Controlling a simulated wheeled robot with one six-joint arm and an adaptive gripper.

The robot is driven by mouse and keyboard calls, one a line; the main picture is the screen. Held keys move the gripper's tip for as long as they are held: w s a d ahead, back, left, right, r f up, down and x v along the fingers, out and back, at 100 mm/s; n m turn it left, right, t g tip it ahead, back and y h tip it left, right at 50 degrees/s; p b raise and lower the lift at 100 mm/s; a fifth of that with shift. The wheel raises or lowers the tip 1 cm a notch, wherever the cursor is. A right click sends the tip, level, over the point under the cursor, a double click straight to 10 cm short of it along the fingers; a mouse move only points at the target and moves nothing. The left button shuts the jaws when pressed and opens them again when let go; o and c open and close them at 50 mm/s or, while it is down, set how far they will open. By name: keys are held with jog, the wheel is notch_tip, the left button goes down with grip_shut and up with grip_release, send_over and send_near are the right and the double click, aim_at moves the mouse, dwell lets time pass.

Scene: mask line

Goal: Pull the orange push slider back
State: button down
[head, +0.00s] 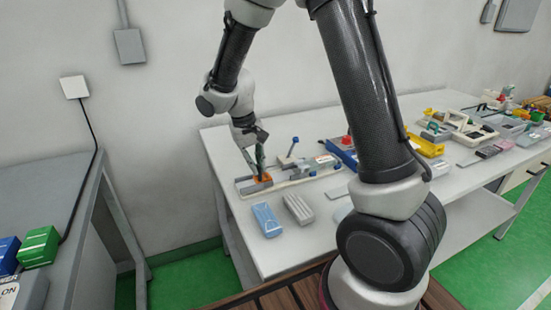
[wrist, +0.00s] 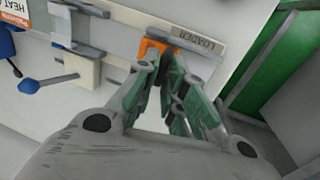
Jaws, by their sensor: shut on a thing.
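The orange push slider (wrist: 152,46) sits on the grey loader rail (wrist: 190,42), which carries a "LOADER" label in the wrist view. In the head view the orange slider (head: 263,179) shows at the left end of the white table. My gripper (wrist: 163,62) points down at the slider, its green-padded fingers close together at the orange part. It is shut on the slider; the fingertips hide part of the contact. My gripper also shows in the head view (head: 258,168).
A blue-knobbed lever (wrist: 45,83) stands beside the rail. A blue box (head: 266,219) and a grey box (head: 298,208) lie in front of the loader. More fixtures, including a yellow one (head: 428,147), stand to the right. My arm hides part of the table.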

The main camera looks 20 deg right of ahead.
jog(key=shift+a, duration=1.75)
jog(key=c, duration=1.5)
grip_release()
jog(key=shift+a, duration=0.1)
jog(key=r, duration=0.4)
jog(key=a+r, duration=0.1)
jog(key=r, duration=0.3)
jog(key=a+r, duration=0.1)
jog(key=r, duration=0.2)
jog(key=shift+a+r, duration=0.15)
jog(key=shift+r, duration=0.25)
